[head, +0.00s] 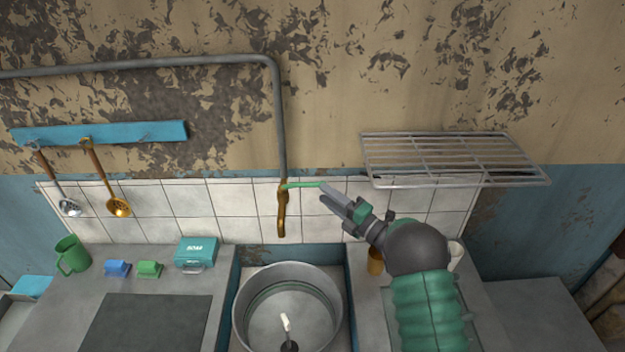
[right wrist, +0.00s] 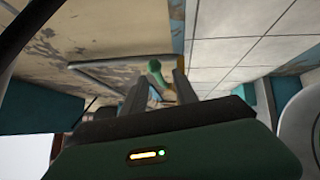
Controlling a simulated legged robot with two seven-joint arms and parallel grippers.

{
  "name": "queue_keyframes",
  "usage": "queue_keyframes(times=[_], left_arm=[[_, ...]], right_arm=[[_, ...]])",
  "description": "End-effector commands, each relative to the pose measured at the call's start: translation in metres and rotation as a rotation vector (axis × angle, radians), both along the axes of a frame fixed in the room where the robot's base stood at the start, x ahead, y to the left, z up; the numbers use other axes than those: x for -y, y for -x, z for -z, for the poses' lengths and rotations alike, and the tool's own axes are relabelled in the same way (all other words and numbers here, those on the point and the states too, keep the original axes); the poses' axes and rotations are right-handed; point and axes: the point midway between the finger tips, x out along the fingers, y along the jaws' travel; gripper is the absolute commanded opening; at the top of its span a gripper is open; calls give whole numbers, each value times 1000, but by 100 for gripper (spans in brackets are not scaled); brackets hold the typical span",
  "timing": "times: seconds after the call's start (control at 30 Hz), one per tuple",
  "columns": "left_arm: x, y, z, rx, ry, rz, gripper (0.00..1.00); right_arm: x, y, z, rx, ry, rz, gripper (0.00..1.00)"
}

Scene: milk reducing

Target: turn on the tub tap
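The tap (head: 282,212) is a brass spout on the grey wall pipe, hanging over the round metal tub (head: 240,318). Its green lever (head: 303,185) points right; its rounded green end also shows in the right wrist view (right wrist: 154,66). My right gripper (head: 323,194) comes in from the right, with its fingertips at the lever's outer end. In the right wrist view its two fingers (right wrist: 160,90) are apart, with the lever end seen between and beyond them. I cannot tell whether they touch it. No water shows at the spout. My left gripper is not in view.
A wire rack (head: 455,158) juts from the wall above right of my right gripper. A teal soap box (head: 195,252), blue and green sponges and a green mug (head: 72,255) stand on the left counter. A white-tipped object (head: 286,323) stands in the tub area.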

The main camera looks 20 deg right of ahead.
Motion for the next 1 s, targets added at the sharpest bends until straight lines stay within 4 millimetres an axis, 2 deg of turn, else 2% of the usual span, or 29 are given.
queue_keyframes(times=[0.1,0.3,0.6,0.87,1.0], left_arm=[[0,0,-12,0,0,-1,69],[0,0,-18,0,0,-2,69],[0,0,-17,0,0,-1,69],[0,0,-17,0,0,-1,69],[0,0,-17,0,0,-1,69]], right_arm=[[-15,-24,-7,0,-1,-3,35],[-22,-49,-8,0,-7,0,35],[-24,-53,-7,-1,-8,2,35],[-29,-53,-7,-3,-4,0,2],[-29,-53,-6,-3,-5,-2,0]])
